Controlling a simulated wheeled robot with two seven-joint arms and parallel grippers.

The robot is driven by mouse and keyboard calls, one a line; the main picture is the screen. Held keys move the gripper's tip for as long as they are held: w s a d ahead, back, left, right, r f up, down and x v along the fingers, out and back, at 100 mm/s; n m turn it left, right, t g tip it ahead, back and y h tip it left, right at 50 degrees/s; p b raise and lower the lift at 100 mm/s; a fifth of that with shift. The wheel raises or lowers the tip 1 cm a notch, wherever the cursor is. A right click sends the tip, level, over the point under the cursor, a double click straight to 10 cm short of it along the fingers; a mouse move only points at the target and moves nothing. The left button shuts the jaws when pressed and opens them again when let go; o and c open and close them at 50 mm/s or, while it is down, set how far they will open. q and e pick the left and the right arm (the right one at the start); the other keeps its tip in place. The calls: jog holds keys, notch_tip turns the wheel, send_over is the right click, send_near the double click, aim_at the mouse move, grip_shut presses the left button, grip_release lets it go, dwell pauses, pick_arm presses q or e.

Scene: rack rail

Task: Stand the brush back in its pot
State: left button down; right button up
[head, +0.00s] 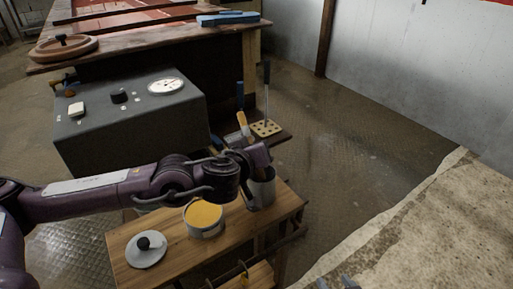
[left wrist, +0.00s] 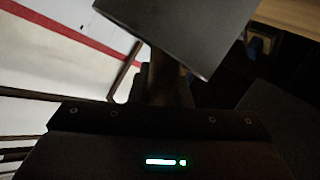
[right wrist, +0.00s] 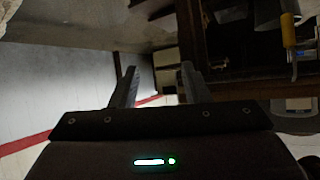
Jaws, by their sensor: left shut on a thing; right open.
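The grey pot (head: 262,190) stands on the small wooden table, near its far right corner. In the left wrist view my left gripper is shut on the brown brush (left wrist: 163,82), right by the edge of the grey pot (left wrist: 185,30). The brush's lower end is hidden, and I cannot tell how deep it sits in the pot. My right gripper (right wrist: 158,85) is open and empty; its tips (head: 338,283) show at the head view's bottom edge.
An open can of yellow paint (head: 204,218) and a grey lid with a black knob (head: 146,251) stand on the wooden table (head: 180,250). Behind are a grey box with a dial (head: 130,125) and a tool block (head: 266,128). Floor to the right is clear.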

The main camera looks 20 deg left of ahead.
jog(key=shift+w+r, duration=0.15)
jog(key=shift+r, duration=0.1)
pick_arm(q)
jog(key=shift+f, duration=0.1)
jog(key=c, duration=1.3)
grip_release()
jog(key=shift+c, duration=0.2)
pick_arm(e)
jog(key=shift+w+r, duration=0.1)
jog(key=shift+r, duration=0.1)
